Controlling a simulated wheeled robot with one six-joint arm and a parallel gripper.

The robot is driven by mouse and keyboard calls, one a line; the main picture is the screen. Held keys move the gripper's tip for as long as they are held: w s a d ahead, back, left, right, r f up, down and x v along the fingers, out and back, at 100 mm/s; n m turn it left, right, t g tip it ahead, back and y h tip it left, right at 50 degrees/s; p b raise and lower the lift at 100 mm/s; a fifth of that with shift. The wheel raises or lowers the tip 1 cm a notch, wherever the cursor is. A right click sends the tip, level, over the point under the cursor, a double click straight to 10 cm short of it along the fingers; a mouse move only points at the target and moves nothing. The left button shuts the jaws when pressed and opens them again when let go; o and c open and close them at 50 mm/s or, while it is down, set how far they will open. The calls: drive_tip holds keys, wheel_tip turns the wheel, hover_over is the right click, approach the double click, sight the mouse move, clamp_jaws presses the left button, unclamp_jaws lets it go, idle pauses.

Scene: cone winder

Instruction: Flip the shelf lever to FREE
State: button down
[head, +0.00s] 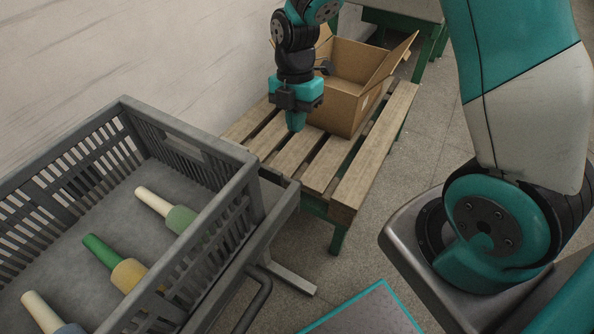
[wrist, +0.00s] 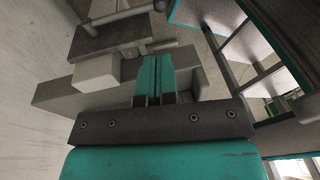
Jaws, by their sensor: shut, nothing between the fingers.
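My gripper (head: 296,122) points down over the slatted wooden bench in the head view, with its teal fingers together and nothing between them. In the wrist view my gripper (wrist: 153,62) also shows its two fingers closed side by side. Past the fingers there is a grey bar, and a pale grey block (wrist: 96,70) shows just left of the fingertips. I cannot tell whether this block belongs to the shelf lever. No lever or FREE marking can be made out clearly in the head view.
An open cardboard box (head: 345,100) stands on the slatted bench (head: 355,185), close behind and right of my gripper. A grey crate (head: 190,130) with several yarn cones is at the left. A pale wall (head: 120,50) runs along the left.

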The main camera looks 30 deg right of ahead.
drive_tip(key=f, duration=0.4)
drive_tip(key=s+f+b, duration=0.1)
drive_tip(key=f, duration=0.4)
drive_tip(key=s+a+f, duration=0.1)
drive_tip(key=f, duration=0.3)
drive_tip(key=shift+s+a+f+b, duration=0.1)
drive_tip(key=shift+s+f+b, duration=0.15)
drive_tip(key=shift+b, duration=0.15)
drive_tip(key=shift+f, duration=0.1)
